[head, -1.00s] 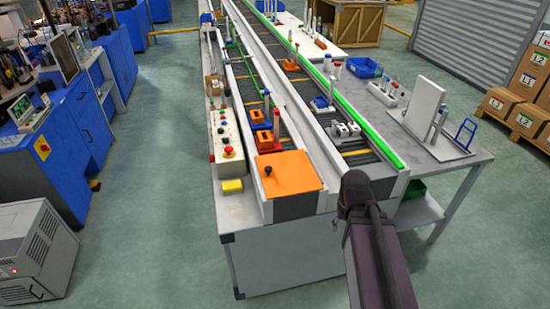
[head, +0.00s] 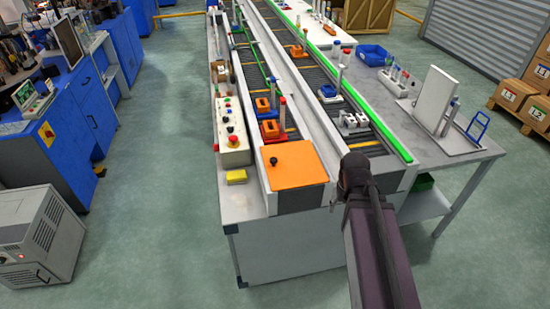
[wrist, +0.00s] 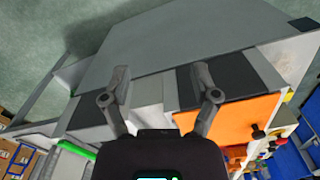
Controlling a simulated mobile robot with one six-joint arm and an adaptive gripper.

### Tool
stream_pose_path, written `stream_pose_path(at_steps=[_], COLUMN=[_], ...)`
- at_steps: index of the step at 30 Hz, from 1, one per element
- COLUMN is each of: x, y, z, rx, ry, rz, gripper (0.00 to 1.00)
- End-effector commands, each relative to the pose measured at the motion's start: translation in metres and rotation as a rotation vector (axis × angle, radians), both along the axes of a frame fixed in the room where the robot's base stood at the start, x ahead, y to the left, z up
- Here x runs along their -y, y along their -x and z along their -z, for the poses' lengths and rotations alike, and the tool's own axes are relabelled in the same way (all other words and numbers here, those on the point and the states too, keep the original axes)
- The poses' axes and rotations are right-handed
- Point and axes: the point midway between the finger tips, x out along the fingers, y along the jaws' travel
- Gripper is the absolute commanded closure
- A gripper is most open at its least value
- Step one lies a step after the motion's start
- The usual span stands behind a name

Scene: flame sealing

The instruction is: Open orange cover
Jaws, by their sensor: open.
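The orange cover (head: 303,168) lies flat and closed at the near end of the left conveyor lane. A small black knob (head: 274,161) stands near its left edge. In the wrist view the orange cover (wrist: 235,122) is at the right, with the knob (wrist: 257,131) near its right edge. My gripper (wrist: 160,82) is open and empty; its right finger overlaps the cover's left edge in that picture, apart from the knob.
A control box (head: 232,132) with buttons and a red stop knob stands left of the cover, with a yellow block (head: 236,177) near it. A green rail (head: 360,110) runs along the right lane. Coloured carriers stand on the lanes behind the cover.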

Motion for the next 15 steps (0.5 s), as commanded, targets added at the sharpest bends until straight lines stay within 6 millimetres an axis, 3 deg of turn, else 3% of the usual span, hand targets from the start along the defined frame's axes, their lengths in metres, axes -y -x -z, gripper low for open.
stream_pose_path(at_steps=[8, 15], x=[-0.047, -0.124], y=[-0.078, -0.171], z=[-0.032, -0.070], rx=[0.000, 0.000], ry=[0.000, -0.001], rz=[0.107, 0.277], gripper=[0.21, 0.21])
